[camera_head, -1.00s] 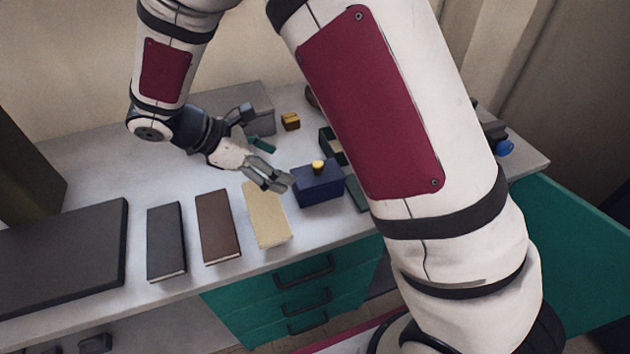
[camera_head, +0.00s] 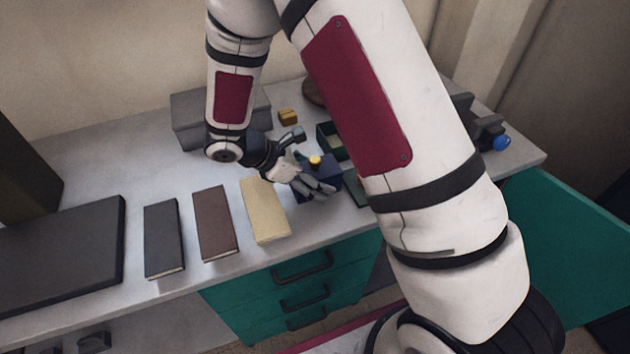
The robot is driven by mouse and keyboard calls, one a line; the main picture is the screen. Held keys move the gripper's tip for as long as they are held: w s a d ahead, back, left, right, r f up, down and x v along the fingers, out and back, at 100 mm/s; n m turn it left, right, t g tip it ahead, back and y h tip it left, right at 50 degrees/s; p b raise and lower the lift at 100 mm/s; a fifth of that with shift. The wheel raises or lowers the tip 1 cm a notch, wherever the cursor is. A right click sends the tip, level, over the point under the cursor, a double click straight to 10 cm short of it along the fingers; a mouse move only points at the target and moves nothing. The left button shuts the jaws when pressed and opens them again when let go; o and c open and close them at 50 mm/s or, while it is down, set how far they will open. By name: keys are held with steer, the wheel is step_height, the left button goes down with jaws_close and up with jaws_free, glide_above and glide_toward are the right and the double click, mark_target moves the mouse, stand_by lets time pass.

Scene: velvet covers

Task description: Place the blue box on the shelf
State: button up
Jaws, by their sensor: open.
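The blue box (camera_head: 328,172) is a small dark blue block with a yellow knob on top, standing on the pale worktop near its front edge. My gripper (camera_head: 318,190) is open, with its fingers in front of and over the box's left and front sides. The fingers hide part of the box, and I cannot tell whether they touch it. The yellow knob shows just above the fingers. I cannot make out for certain which surface is the shelf.
Black, brown and cream books (camera_head: 265,211) lie left of the box. A dark slab (camera_head: 60,255) lies farther left. A grey box (camera_head: 188,118), a small yellow block (camera_head: 288,117) and an open dark green box (camera_head: 329,138) stand behind. Teal drawers (camera_head: 290,290) are below.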

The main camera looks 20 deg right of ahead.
steer(key=shift+d+f, duration=0.1)
steer(key=c, duration=1.3)
steer(key=shift+c, duration=0.2)
